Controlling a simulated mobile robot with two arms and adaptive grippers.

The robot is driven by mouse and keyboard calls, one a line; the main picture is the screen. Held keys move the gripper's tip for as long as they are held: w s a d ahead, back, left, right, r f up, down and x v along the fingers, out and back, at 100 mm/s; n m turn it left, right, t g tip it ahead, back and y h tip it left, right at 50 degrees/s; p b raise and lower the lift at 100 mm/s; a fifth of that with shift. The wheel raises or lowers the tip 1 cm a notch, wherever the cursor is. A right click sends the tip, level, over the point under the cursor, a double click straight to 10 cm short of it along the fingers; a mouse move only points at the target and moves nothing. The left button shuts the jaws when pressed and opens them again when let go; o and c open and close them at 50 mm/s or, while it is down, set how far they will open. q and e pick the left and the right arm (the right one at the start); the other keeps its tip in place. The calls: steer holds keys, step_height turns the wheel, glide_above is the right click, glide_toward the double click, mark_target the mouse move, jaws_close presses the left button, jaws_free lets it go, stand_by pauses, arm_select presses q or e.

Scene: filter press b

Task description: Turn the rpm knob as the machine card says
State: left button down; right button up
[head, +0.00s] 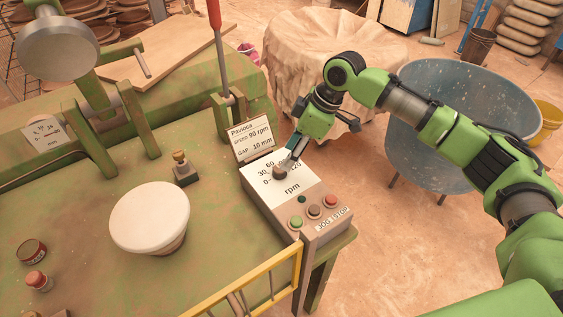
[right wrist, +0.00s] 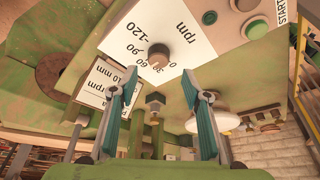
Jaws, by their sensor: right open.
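The rpm knob (head: 280,172) is a dark round knob on the white top face of the control box (head: 262,196), with a scale from 0 to 120 around it. It also shows in the right wrist view (right wrist: 158,55); I cannot tell exactly which mark it points at. The machine card (head: 251,138) stands behind the box and reads Pavioca, speed 90 rpm, gap 10 mm. My right gripper (head: 287,163) is at the knob in the head view, partly covering the scale. In the right wrist view its fingers (right wrist: 159,77) are spread, with the knob beyond and between their tips.
Red, green and dark buttons (head: 314,211) sit on the box's near part. A white round disc (head: 150,217) on a clay-coloured base and a small brass-topped fitting (head: 182,166) stand on the green table. A yellow rail (head: 245,287) runs along the front. A blue-grey tub (head: 420,150) stands right.

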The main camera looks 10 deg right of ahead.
mark_target(280, 171)
steer(key=x, duration=0.5)
steer(key=shift+w+f+p, duration=0.15)
steer(key=shift+f+p, duration=0.1)
steer(key=shift+p, duration=0.05)
steer(key=shift+a+f, duration=0.15)
steer(key=shift+f, duration=0.05)
steer(key=shift+w+f, duration=0.1)
steer(key=shift+f, duration=0.05)
steer(key=shift+c, duration=0.4)
arm_select(q)
steer(key=w, duration=0.1)
steer(key=w+r, duration=0.1)
steer(key=w, duration=0.1)
arm_select(e)
steer(key=c, duration=1)
